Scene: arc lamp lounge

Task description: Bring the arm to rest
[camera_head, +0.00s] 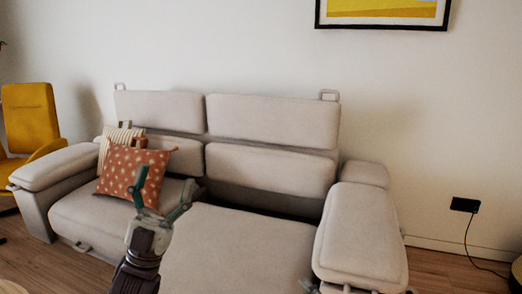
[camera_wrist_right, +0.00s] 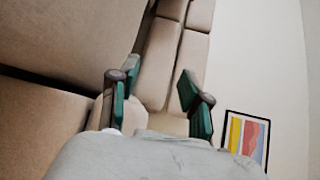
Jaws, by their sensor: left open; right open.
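My left gripper (camera_head: 167,182) rises from the bottom of the head view, with its green-padded fingers spread and nothing between them. In the picture it overlaps the sofa seat, just right of the red dotted cushion (camera_head: 128,172); I cannot tell how far it is from either. My right gripper (camera_wrist_right: 151,85) shows in the right wrist view with its two green-padded fingers apart and empty. Beige sofa upholstery lies behind it. Most of the right arm is out of the head view.
A beige sofa (camera_head: 268,172) fills the middle, with a striped cushion (camera_head: 120,132) at its left end. A yellow armchair (camera_head: 30,115) stands at left. A picture (camera_head: 382,12) hangs above; another framed picture (camera_wrist_right: 247,138) shows in the wrist view. A cable runs down the right wall.

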